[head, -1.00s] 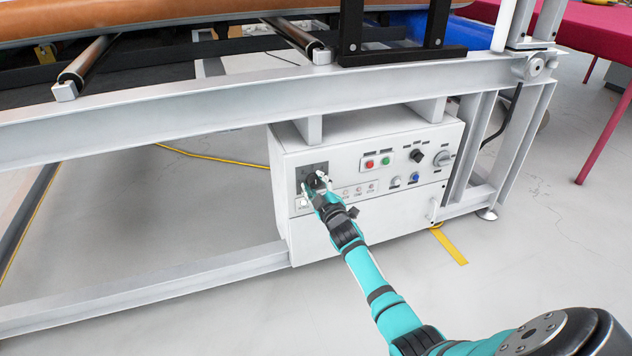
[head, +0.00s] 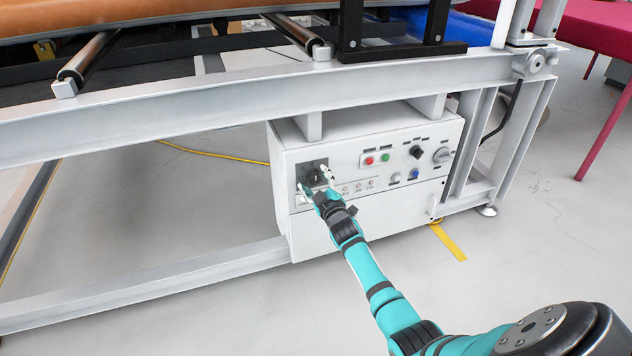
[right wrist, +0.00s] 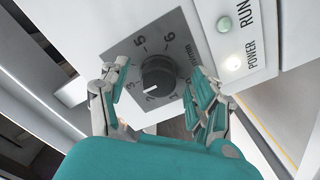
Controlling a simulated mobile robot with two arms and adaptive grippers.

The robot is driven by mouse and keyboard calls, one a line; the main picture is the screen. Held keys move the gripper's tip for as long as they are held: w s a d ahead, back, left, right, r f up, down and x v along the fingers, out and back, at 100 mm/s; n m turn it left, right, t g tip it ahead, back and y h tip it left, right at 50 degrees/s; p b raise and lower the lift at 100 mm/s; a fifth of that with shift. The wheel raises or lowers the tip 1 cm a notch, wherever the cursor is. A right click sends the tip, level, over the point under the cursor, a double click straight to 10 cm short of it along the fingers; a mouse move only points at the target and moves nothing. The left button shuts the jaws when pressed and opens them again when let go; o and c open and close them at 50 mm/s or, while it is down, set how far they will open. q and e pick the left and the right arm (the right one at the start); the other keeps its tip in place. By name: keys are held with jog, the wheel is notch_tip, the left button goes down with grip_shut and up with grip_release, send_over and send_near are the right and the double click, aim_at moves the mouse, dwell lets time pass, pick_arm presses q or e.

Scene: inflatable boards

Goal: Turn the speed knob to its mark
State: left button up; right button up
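The speed knob (head: 314,176) is a black round dial on a dark square plate at the left of the white control box. In the right wrist view the knob (right wrist: 158,76) has a white pointer line aimed at the lower left, near the 2. Numbers ring it on the grey plate (right wrist: 122,48). I cannot make out a separate mark. My right gripper (head: 315,181) is open in front of the knob. In the right wrist view its fingers (right wrist: 161,73) stand on both sides of the knob, with gaps between. My left gripper is not in view.
Open floor (head: 540,240) lies to the right.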

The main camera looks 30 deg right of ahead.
jog(key=v, duration=1.2)
jog(key=shift+r, duration=0.1)
